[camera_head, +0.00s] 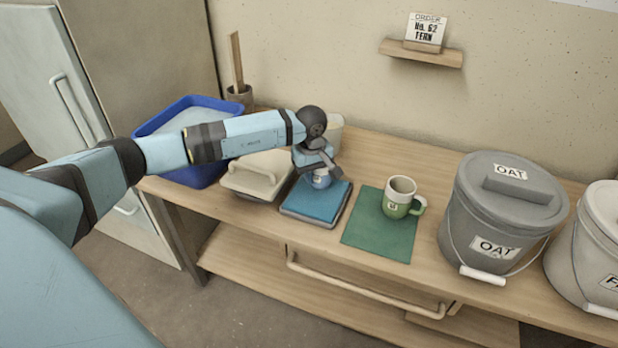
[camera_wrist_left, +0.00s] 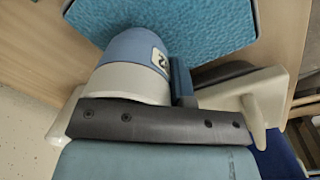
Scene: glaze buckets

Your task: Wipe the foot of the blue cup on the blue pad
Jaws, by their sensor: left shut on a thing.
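The blue cup (camera_head: 320,181) has a cream upper part and a blue lower part with a small white label; it also shows in the left wrist view (camera_wrist_left: 138,48). My left gripper (camera_head: 322,166) is shut on the cup from above and hides much of it. The blue pad (camera_head: 313,207) lies in a grey tray on the bench, and its textured surface shows in the left wrist view (camera_wrist_left: 215,25). The cup is at the back part of the pad, blue end toward it. I cannot tell whether its foot touches the pad. My right gripper is not in view.
A green and cream mug (camera_head: 398,200) stands on a green mat (camera_head: 365,232) to the right. Grey OAT bucket (camera_head: 500,215) stands beyond it, beside a paler bucket (camera_head: 592,245). A lidded cream box (camera_head: 255,178) and a blue basin (camera_head: 170,130) are left of the pad.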

